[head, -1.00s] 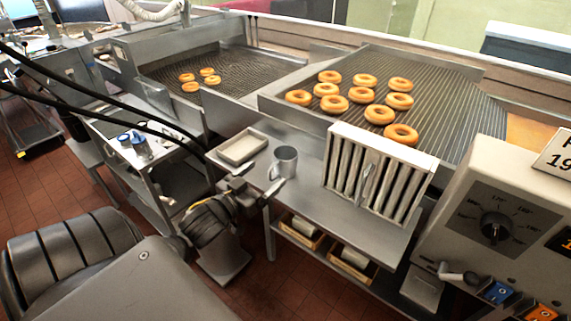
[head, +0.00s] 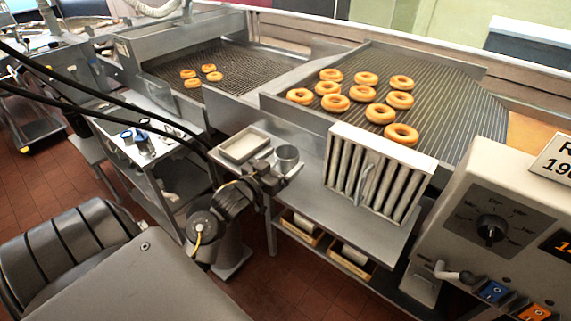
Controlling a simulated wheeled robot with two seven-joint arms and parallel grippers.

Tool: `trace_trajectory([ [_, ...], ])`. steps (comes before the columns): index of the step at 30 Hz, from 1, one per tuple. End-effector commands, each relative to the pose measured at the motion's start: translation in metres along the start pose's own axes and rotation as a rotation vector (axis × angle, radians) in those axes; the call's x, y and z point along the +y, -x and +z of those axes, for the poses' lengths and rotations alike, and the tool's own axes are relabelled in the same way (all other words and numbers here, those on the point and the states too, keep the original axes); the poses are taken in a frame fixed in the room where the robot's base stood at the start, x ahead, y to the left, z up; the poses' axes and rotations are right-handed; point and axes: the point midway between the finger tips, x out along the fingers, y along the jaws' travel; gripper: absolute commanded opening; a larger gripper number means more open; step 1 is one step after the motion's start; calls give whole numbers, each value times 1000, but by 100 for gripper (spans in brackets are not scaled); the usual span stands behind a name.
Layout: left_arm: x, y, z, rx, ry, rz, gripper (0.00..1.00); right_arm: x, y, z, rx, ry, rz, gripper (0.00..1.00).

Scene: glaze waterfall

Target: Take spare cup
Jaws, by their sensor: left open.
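A grey metal cup (head: 287,155) stands upright on the steel side table, right of a shallow tray (head: 243,146). My left gripper (head: 277,166) is open at the cup's near left side. Its fingers reach toward the cup and overlap its lower part in the picture. Whether the fingers touch the cup, I cannot tell. The cup's handle is not visible now. My right gripper is not in view.
A ribbed metal rack (head: 376,172) stands upright right of the cup. Behind lies a conveyor (head: 440,95) with several glazed-looking rings. A control box (head: 500,210) with a dial is at right. Small trays (head: 302,222) sit on the lower shelf.

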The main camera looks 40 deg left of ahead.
Motion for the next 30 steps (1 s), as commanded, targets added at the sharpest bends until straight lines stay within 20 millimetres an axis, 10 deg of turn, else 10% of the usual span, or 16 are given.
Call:
trace_trajectory([
  [12, 0, 0, 0, 0, 0, 0, 38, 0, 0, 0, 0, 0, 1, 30],
  [21, 0, 0, -6, 3, -2, 0, 37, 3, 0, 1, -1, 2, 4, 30],
  [30, 0, 0, -63, 6, -7, 2, 37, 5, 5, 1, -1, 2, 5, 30],
])
